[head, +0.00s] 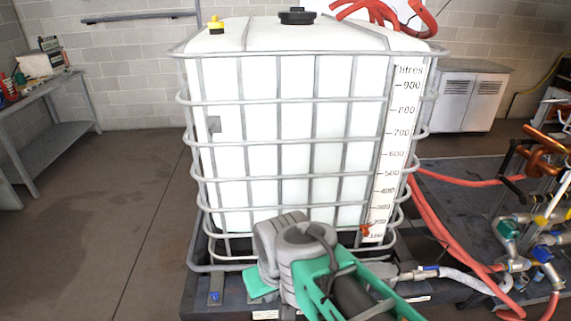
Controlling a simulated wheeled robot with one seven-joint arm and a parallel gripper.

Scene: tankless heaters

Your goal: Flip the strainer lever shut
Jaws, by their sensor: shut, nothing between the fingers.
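I cannot tell for certain which part is the strainer lever. At the right edge is a cluster of pipes and valves with a green fitting (508,230), a yellow handle (541,221) and a blue handle (542,254). Another small blue handle (428,268) is on the hose fitting at the tank's lower right. My grey and green arm reaches up from the bottom, in front of the tank. My gripper's fingers do not show, and the arm is apart from the pipe cluster in the picture.
A large white caged tank (290,140) with a litre scale fills the middle. Red hoses (433,225) run across the dark platform at right. A copper pipe (545,140) stands at the right edge. A workbench (55,125) is at left, with clear floor before it.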

